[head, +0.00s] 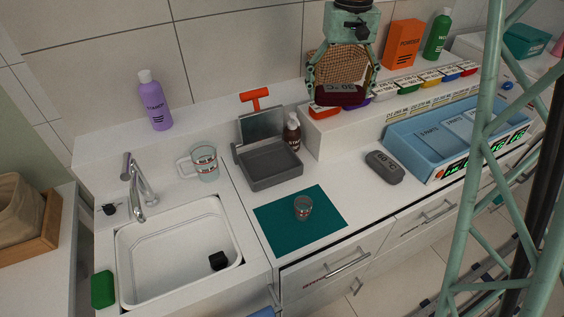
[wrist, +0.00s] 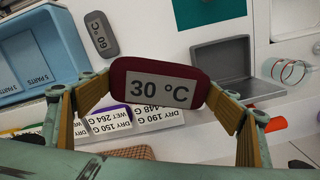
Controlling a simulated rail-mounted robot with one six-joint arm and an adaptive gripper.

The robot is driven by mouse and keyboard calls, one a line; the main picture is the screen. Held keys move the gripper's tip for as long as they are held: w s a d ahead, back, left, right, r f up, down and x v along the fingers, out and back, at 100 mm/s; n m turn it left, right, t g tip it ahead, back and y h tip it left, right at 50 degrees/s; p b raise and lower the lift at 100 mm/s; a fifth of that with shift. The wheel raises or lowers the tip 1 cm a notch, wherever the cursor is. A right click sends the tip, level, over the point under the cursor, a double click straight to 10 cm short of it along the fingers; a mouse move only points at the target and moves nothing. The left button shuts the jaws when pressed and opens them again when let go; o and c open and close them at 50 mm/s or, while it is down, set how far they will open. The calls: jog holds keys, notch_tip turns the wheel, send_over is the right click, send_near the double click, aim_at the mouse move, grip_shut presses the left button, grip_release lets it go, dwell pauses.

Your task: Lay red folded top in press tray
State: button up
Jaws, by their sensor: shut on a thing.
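My gripper (head: 341,88) is shut on a dark red folded top (head: 338,96), a flat rounded block with a "30 °C" label. In the wrist view the red top (wrist: 192,68) sits between the two fingers, its label facing the camera. It appears held above the raised white shelf, to the right of the press. The grey press tray (head: 277,181) stands on the counter, empty, its lid (head: 262,127) raised at the back with a red T-shaped handle (head: 255,101). The tray also shows in the wrist view (wrist: 252,84), beyond the red top.
A brown bottle (head: 292,133) stands beside the press tray. A glass mug (head: 204,164) is left of it. A small cup (head: 303,208) stands on a teal mat (head: 275,222) in front. A grey "60 °C" block (head: 384,167) and blue bin (head: 425,150) lie right.

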jog(key=s+a+f+n+p, duration=0.2)
jog(key=s+a+f, duration=0.3)
jog(key=a+f, duration=0.3)
jog(key=s+a+f+n+p, duration=0.2)
jog(key=s+a+f+p, duration=0.2)
jog(key=a+f, duration=0.5)
jog(key=shift+s, duration=1.05)
jog(key=shift+w+a+p, duration=0.15)
jog(key=shift+w+p, duration=0.1)
jog(key=shift+p, duration=0.05)
jog(key=p, duration=0.2)
send_near(270, 165)
jog(key=shift+s+d+f, duration=0.15)
jog(key=shift+s+d, duration=0.15)
jog(key=shift+s, duration=0.45)
jog(key=shift+s+d+f, duration=0.1)
jog(key=shift+s+d, duration=0.15)
jog(key=shift+s, duration=0.45)
jog(key=shift+w+a+f+b, duration=0.2)
jog(key=shift+w+f+b, duration=0.35)
jog(key=shift+f, duration=0.4)
jog(key=shift+w+a+f+b, duration=0.2)
jog(key=shift+w+f+b, duration=0.2)
jog(key=shift+f+b, duration=0.45)
jog(key=shift+w+a+f+b, duration=0.2)
jog(key=shift+w+f+b, duration=0.3)
jog(key=shift+f, duration=0.55)
jog(key=o, duration=1)
